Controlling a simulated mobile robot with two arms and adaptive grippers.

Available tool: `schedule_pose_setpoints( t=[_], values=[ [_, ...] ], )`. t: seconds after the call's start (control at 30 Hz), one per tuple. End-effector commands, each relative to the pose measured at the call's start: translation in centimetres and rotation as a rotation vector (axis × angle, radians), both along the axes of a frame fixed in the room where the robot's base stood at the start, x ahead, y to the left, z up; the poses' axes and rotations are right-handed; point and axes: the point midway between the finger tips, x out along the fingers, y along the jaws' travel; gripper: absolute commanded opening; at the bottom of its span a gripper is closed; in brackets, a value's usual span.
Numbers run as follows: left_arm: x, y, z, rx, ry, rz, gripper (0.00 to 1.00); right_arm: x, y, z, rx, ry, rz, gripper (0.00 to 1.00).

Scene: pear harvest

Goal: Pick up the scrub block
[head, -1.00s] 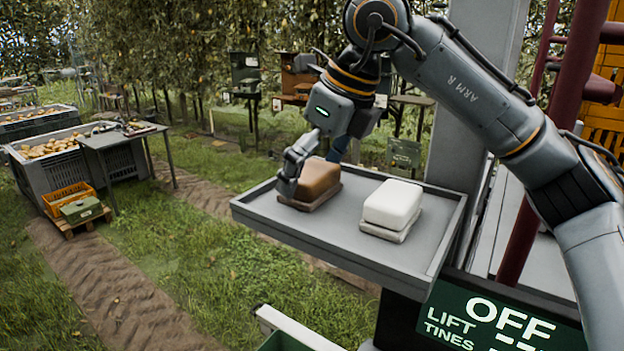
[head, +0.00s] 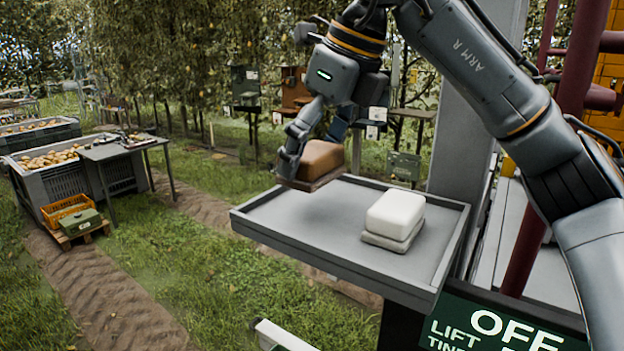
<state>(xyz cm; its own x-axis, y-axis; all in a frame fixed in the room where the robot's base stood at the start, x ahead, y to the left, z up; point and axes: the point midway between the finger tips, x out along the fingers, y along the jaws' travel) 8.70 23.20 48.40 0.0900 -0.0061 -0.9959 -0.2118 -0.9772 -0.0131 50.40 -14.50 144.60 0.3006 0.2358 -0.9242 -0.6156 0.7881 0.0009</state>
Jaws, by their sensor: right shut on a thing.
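The scrub block (head: 322,159), a brown rounded block on a thin darker base, is in the head view above the left back part of the grey tray (head: 300,230). My right gripper (head: 306,150) is shut on it, one finger on its left side; the other finger is mostly hidden behind it. The block is slightly tilted and appears clear of the tray. A white block (head: 396,209) on a similar grey base rests on the right half of the tray. My left gripper is not in view.
The tray has a raised rim, and its left half is bare. A grey post (head: 465,130) and dark red bars (head: 560,130) stand to the right. A green sign (head: 495,325) is below. Pear bins (head: 65,180) and a small table (head: 120,150) stand far left.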

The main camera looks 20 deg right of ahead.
Motion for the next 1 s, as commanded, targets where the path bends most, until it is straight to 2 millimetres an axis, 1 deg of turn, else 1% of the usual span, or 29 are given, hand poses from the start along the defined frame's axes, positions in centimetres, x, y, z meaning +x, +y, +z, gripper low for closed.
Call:
schedule_pose_setpoints(
  t=[0.03, 0.17, 0.2, 0.3, 0.4, 0.5, 0.6, 0.7, 1.0],
  values=[
    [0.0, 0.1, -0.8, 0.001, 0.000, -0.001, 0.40, -0.9, 0.3, 0.9, 0.002, -0.006, 0.002, 0.47],
    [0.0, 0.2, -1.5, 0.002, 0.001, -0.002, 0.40, -3.3, 0.8, 4.0, 0.001, -0.008, 0.002, 0.47],
    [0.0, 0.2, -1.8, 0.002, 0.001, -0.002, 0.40, -4.3, 1.0, 4.5, -0.001, -0.008, 0.001, 0.47],
    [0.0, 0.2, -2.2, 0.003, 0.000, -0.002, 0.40, -6.9, 1.5, 5.6, -0.002, -0.008, 0.000, 0.47],
    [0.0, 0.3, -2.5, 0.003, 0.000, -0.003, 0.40, -8.9, 2.0, 6.5, -0.001, -0.006, -0.001, 0.47],
    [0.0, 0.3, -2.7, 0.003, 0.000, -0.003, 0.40, -10.4, 2.3, 7.2, -0.001, -0.005, -0.002, 0.47],
    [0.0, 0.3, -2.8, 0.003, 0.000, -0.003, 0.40, -11.4, 2.5, 7.7, 0.000, -0.003, -0.001, 0.47],
    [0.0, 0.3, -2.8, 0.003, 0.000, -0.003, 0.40, -11.9, 2.7, 7.9, 0.000, 0.000, 0.000, 0.47],
    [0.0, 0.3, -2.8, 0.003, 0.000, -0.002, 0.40, -12.1, 2.7, 8.1, 0.000, 0.000, -0.001, 0.47]
  ],
)
